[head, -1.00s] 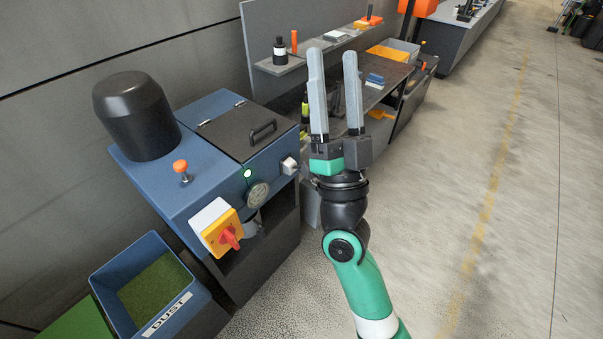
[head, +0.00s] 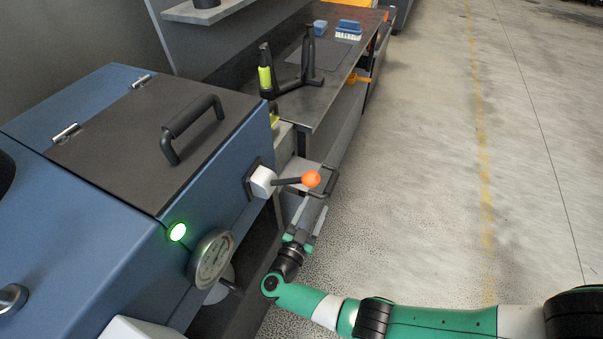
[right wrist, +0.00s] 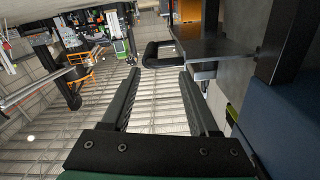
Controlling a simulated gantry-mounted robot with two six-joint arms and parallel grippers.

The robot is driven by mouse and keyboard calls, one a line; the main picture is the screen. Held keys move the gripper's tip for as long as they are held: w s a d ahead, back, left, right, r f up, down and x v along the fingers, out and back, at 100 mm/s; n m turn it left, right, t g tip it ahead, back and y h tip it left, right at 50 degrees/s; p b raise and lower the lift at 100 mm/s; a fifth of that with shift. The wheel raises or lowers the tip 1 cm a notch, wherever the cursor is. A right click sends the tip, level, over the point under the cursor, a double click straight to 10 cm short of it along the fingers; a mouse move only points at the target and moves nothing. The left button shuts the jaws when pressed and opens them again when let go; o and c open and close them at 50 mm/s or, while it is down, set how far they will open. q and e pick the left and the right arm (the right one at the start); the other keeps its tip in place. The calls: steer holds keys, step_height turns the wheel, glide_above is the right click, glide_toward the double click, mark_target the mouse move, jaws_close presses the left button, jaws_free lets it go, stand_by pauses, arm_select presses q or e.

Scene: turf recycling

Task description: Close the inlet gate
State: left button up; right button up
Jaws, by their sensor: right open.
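A grey slide plate (head: 296,173) with a black loop handle (head: 329,184) sticks out of the blue machine's right side; it looks like the inlet gate. In the right wrist view the plate (right wrist: 212,50) and its handle (right wrist: 152,56) are ahead of my fingertips. My right gripper (head: 313,212) is open and empty, with its fingers pointing up toward the handle from below. In the right wrist view the handle shows beyond the gap between the fingertips (right wrist: 159,74); I see no grip on it. My left gripper is out of view.
A lever with an orange knob (head: 311,179) is on the machine front, close to the plate in the picture. Open floor (head: 420,200) lies to the right.

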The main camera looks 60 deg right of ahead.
mark_target(332, 184)
steer(key=d+b, duration=0.1)
steer(key=d, duration=0.6)
steer(key=d+b, duration=0.1)
steer(key=d, duration=0.2)
steer(key=shift+d+f+b, duration=0.2)
steer(key=shift+f+b, duration=0.1)
steer(key=shift+b, duration=0.05)
steer(key=shift+w+d+r, duration=0.15)
steer(key=shift+d, duration=0.25)
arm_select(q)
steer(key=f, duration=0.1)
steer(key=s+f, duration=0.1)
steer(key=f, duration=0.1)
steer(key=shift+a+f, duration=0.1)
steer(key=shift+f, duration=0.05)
arm_select(e)
jaws_close()
